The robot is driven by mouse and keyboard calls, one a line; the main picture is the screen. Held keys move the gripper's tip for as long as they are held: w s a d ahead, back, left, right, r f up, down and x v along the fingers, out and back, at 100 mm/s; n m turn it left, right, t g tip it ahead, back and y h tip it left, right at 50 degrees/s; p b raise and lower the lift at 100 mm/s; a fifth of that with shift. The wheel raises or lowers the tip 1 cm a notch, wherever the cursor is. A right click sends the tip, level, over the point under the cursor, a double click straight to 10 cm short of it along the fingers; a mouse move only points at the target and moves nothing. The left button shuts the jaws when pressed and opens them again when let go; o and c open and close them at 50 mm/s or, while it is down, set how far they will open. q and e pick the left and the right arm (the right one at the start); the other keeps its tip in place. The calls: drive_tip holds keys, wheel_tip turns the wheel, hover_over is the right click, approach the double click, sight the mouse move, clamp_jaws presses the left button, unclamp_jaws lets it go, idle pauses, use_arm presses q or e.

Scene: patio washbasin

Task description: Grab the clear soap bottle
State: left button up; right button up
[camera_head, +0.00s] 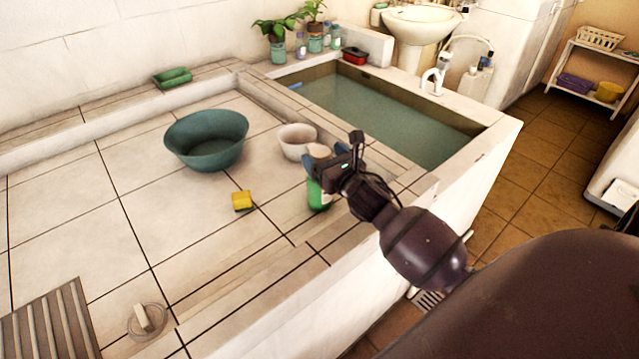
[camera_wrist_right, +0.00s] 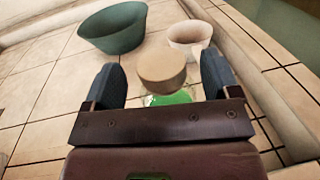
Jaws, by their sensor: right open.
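The clear soap bottle (camera_head: 319,195) stands upright on the tiled counter near its front edge, with green liquid inside and a tan round cap. My right gripper (camera_head: 328,168) is at its upper part and hides some of it. In the right wrist view the cap (camera_wrist_right: 162,68) shows between the two blue fingers of my open right gripper (camera_wrist_right: 160,78), with a gap on each side. The green body (camera_wrist_right: 175,98) shows below the cap, partly hidden by the gripper's base. My left gripper is not in view.
A white bowl (camera_head: 295,141) stands just behind the bottle, and a teal basin (camera_head: 207,142) is further left. A yellow sponge (camera_head: 242,201) lies on the tiles. A water-filled trough (camera_head: 385,115) lies to the right behind a low ledge. The counter's left part is mostly clear.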

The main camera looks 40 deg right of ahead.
drive_tip(key=shift+w+d, duration=0.1)
drive_tip(key=shift+w, duration=0.95)
clamp_jaws()
